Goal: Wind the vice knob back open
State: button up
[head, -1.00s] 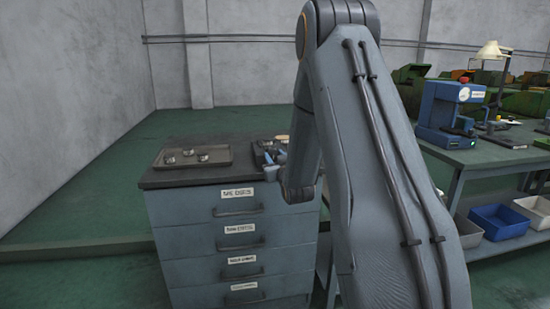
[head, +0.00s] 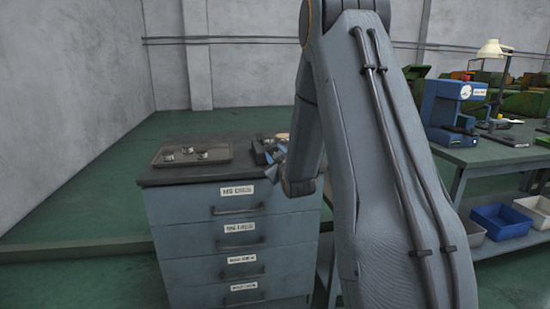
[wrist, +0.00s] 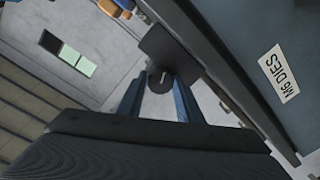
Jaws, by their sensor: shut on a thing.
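The vice (head: 262,150) is a small dark block on the right part of the cabinet top, partly hidden by my gripper and arm. In the wrist view its dark square body shows beyond the fingers, with the dark rounded knob (wrist: 160,74) in front of it. My gripper (head: 273,165) is at the vice's front side, with its blue fingers tilted. In the wrist view my gripper (wrist: 159,86) has its two blue fingers on either side of the knob, shut on it. The exact finger contact is too small to see clearly.
A tray (head: 222,157) with several small metal parts lies on the left of the cabinet top (head: 165,176). The cabinet has labelled drawers (head: 238,231). A bench (head: 480,155) with a blue machine (head: 447,105) stands right, with bins (head: 500,220) below.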

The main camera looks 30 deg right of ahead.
jog(key=n+b, duration=0.1)
jog(key=n, duration=0.2)
jog(key=shift+n+b, duration=0.3)
jog(key=shift+b, duration=0.05)
jog(key=n+b, duration=0.2)
jog(key=n, duration=0.1)
jog(key=n+b, duration=0.1)
jog(key=n, duration=0.2)
jog(key=shift+a+n+g+b, duration=0.1)
jog(key=shift+n+g+b, duration=0.2)
jog(key=shift+n+b, duration=0.1)
jog(key=shift+r+n+h+b, duration=0.1)
jog(key=shift+n+h+b, duration=0.45)
jog(key=shift+n, duration=0.85)
jog(key=o, duration=1)
jog(key=shift+o, duration=0.2)
jog(key=v, duration=0.7)
jog(key=shift+s+b, duration=0.3)
jog(key=shift+s, duration=0.05)
